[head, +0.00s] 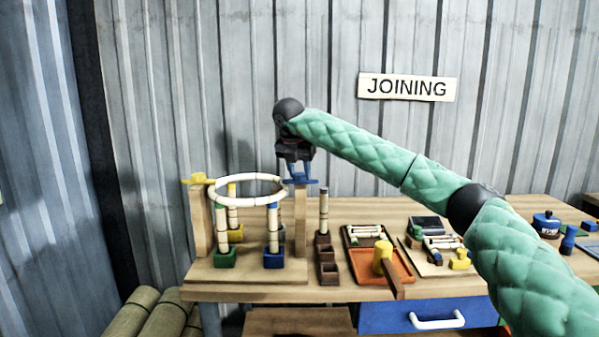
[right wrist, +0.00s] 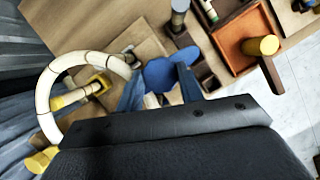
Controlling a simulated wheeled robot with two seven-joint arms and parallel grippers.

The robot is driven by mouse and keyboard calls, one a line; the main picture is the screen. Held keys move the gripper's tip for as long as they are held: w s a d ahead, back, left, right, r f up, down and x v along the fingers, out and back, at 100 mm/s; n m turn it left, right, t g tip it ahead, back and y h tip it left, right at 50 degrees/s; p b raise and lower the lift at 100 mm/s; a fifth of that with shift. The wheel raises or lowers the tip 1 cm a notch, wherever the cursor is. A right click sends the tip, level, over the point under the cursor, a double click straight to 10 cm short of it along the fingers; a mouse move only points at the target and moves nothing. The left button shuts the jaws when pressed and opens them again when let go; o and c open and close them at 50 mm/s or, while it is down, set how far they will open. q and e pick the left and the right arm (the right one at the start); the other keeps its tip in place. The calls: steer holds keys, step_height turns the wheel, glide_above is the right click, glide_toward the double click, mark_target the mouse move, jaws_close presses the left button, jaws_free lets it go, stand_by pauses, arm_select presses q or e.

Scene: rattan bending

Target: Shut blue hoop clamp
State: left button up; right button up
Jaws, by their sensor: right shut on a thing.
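The blue hoop clamp (head: 301,181) sits on top of the right wooden post, at the right side of a cream rattan hoop (head: 215,193). In the right wrist view the clamp shows as a rounded blue piece (right wrist: 160,73). My right gripper (head: 299,168) is directly above the clamp, fingers pointing down, and is shut on its blue part. The hoop also shows in the right wrist view (right wrist: 43,95). My fingers partly hide the clamp, so I cannot tell whether it is shut on the hoop. My left gripper is not in view.
A yellow clamp (head: 198,180) sits on the left post. Poles in green (head: 225,257), yellow and blue (head: 274,259) bases stand under the hoop. An orange tray (head: 392,276) with a yellow-headed mallet (head: 383,257) lies to the right. Several trays and small parts lie farther right.

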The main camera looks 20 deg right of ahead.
steer(key=o, duration=1)
steer(key=shift+r, duration=0.15)
steer(key=shift+a+r, duration=0.1)
steer(key=shift+r, duration=0.15)
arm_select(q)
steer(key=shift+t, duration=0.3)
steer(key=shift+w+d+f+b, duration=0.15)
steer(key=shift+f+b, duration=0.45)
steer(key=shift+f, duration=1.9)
arm_select(e)
steer(key=v, duration=0.7)
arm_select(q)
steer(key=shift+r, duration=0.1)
